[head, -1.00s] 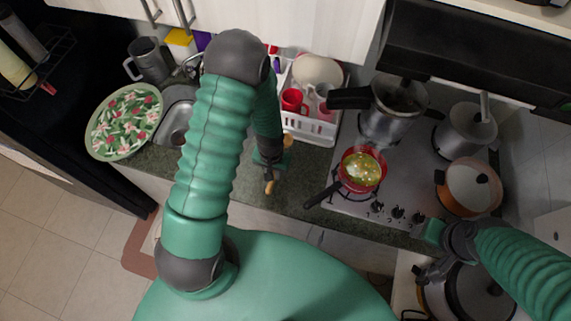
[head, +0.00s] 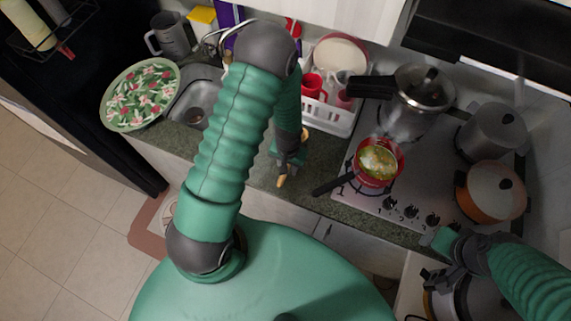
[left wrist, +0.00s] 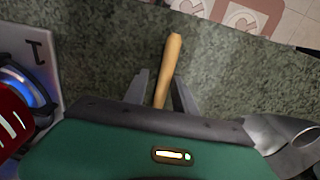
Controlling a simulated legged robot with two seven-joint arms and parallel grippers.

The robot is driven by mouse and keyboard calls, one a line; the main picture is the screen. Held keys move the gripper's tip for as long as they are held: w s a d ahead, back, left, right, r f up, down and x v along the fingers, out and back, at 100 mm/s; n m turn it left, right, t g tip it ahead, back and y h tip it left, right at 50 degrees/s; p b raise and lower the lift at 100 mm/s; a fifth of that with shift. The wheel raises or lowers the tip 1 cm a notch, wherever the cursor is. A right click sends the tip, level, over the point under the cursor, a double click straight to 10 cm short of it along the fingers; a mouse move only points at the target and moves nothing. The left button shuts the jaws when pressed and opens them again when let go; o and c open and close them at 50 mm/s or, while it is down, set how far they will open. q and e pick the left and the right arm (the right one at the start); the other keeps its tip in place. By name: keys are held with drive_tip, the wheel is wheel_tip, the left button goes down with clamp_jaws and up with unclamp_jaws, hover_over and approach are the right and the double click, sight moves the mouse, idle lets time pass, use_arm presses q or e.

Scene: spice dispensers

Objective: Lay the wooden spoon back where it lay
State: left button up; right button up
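The wooden spoon shows in the left wrist view as a light handle (left wrist: 171,58) against the dark green counter. In the head view the handle end (head: 281,181) sticks out below my left gripper, near the counter's front edge. My left gripper (head: 285,160) is low over the counter, left of the red pan. In the left wrist view its fingers (left wrist: 161,88) stand on both sides of the handle, with a gap on the left side, so it looks open. The palm hides the rest of the spoon. My right gripper (head: 447,258) is at the lower right; its fingers are unclear.
The red pan (head: 378,163) with food sits on a stove burner, its black handle pointing towards the spoon. A white dish rack (head: 334,121) stands behind my left gripper. A floral plate (head: 138,94) and the sink (head: 197,99) are to the left. Pots fill the stove.

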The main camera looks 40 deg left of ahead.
use_arm(q)
drive_tip(key=shift+o, duration=0.8)
drive_tip(key=shift+w+d+r, duration=0.1)
drive_tip(key=shift+d, duration=0.45)
drive_tip(key=shift+a, duration=0.45)
drive_tip(key=r, duration=0.3)
drive_tip(key=a+r+b, duration=0.1)
drive_tip(key=shift+w+r, duration=0.15)
drive_tip(key=shift+r, duration=0.25)
drive_tip(key=shift+d+r+b, duration=0.7)
drive_tip(key=shift+d+r, duration=0.05)
drive_tip(key=shift+r, duration=4.9)
drive_tip(key=s+d+f+m+t+b, duration=0.2)
drive_tip(key=s+d+f+b, duration=0.2)
drive_tip(key=b, duration=0.4)
drive_tip(key=shift+s+d+f+m+t, duration=0.3)
drive_tip(key=shift+d+f, duration=0.25)
drive_tip(key=shift+d, duration=0.45)
use_arm(e)
drive_tip(key=s+x, duration=0.2)
drive_tip(key=x, duration=0.8)
drive_tip(key=shift+d+f, duration=0.45)
drive_tip(key=shift+f, duration=0.1)
